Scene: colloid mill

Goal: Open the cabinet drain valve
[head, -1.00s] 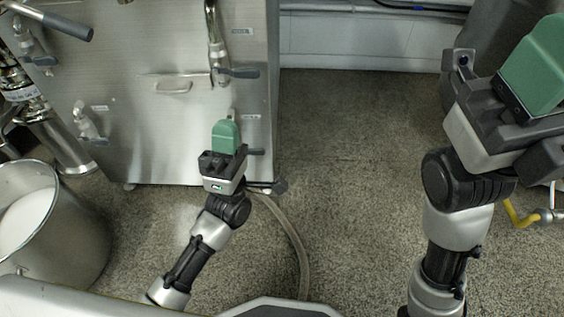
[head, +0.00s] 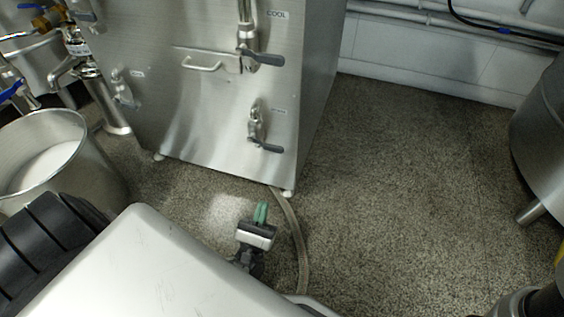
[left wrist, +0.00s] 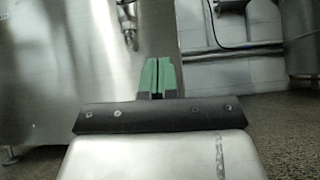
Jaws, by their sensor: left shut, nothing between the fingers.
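The cabinet (head: 215,110) is a brushed steel box. A valve (head: 257,122) low on its right front, probably the drain valve, has a dark lever (head: 266,148) pointing right and slightly down. Its small label is too blurred to read. My left gripper (head: 261,213) has green fingers, shut and empty. It is in front of and below this valve in the picture, apart from the lever. In the left wrist view the fingers (left wrist: 161,76) are together, with a metal valve fitting (left wrist: 129,36) beyond them at upper left; I cannot tell which valve. My right gripper is out of view.
A valve marked COOL, with its own dark lever (head: 263,57), sits higher up. Another valve (head: 122,88) is at the cabinet's left. A steel pot (head: 40,150) with white contents stands at left. A hose (head: 298,240) runs along the floor.

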